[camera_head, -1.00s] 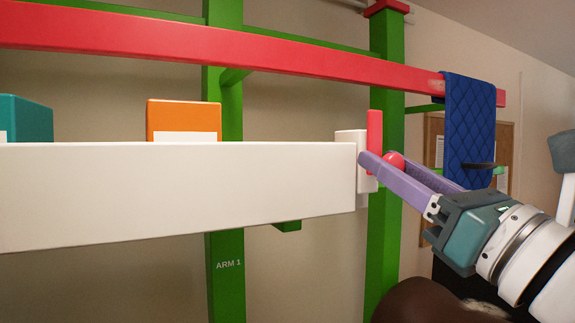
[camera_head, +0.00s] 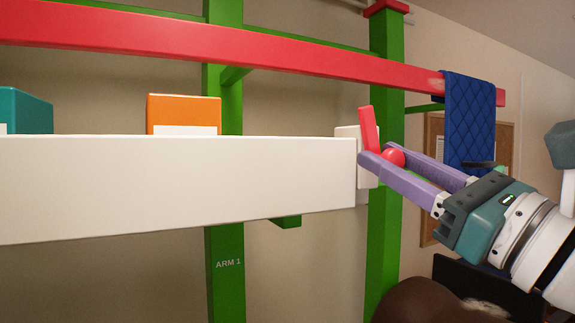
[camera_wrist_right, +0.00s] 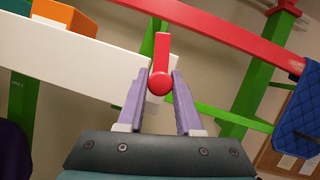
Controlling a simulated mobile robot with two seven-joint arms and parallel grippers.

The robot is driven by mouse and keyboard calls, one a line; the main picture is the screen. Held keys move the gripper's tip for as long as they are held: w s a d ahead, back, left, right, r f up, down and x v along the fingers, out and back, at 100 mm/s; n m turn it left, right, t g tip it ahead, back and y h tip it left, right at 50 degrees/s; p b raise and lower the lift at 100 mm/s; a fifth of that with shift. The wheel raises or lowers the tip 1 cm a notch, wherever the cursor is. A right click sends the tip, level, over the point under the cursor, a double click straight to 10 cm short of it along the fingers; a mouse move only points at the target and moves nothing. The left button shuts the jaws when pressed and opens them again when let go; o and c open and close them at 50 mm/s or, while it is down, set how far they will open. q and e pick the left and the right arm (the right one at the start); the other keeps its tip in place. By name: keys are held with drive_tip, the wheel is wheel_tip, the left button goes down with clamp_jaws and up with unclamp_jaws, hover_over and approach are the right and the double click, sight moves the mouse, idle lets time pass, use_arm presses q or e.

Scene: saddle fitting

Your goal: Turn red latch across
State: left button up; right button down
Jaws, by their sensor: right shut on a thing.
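The red latch (camera_head: 368,130) is a short bar with a round red knob (camera_head: 393,158), on a white plate (camera_head: 347,140) at the right end of the white beam. Its bar points up, with its top leaning a little left in the head view. My right gripper (camera_head: 380,156) comes in from the right, its purple fingers shut on the knob. In the right wrist view the knob (camera_wrist_right: 160,84) sits between the fingertips and the latch bar (camera_wrist_right: 163,50) rises beyond it. My left gripper is not in view.
The white beam (camera_head: 180,185) crosses in front of green posts (camera_head: 384,230). An orange box (camera_head: 184,112) and a teal box (camera_head: 28,110) show above its top edge. A red rail (camera_head: 250,50) runs above, with a blue quilted pad (camera_head: 468,120) over its right end.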

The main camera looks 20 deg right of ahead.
drive_tip(key=n+y, duration=0.1)
drive_tip(key=n, duration=0.2)
drive_tip(key=n+g+y, duration=0.1)
drive_tip(key=n+y, duration=0.1)
drive_tip(key=n, duration=0.1)
drive_tip(key=shift+n+g+b, duration=0.3)
drive_tip(key=shift+n+b, duration=0.1)
drive_tip(key=n+g+y, duration=0.1)
drive_tip(key=n, duration=0.3)
drive_tip(key=shift+n+g, duration=0.3)
drive_tip(key=shift+g, duration=0.1)
drive_tip(key=n+g, duration=0.1)
drive_tip(key=n, duration=0.2)
drive_tip(key=shift+r+n+y, duration=0.1)
drive_tip(key=shift+n+y, duration=0.2)
drive_tip(key=shift+n, duration=0.1)
drive_tip(key=shift+n+g+p, duration=0.75)
drive_tip(key=shift+n+g, duration=0.05)
drive_tip(key=shift+n, duration=0.8)
drive_tip(key=c, duration=0.6)
unclamp_jaws()
drive_tip(key=shift+d, duration=0.1)
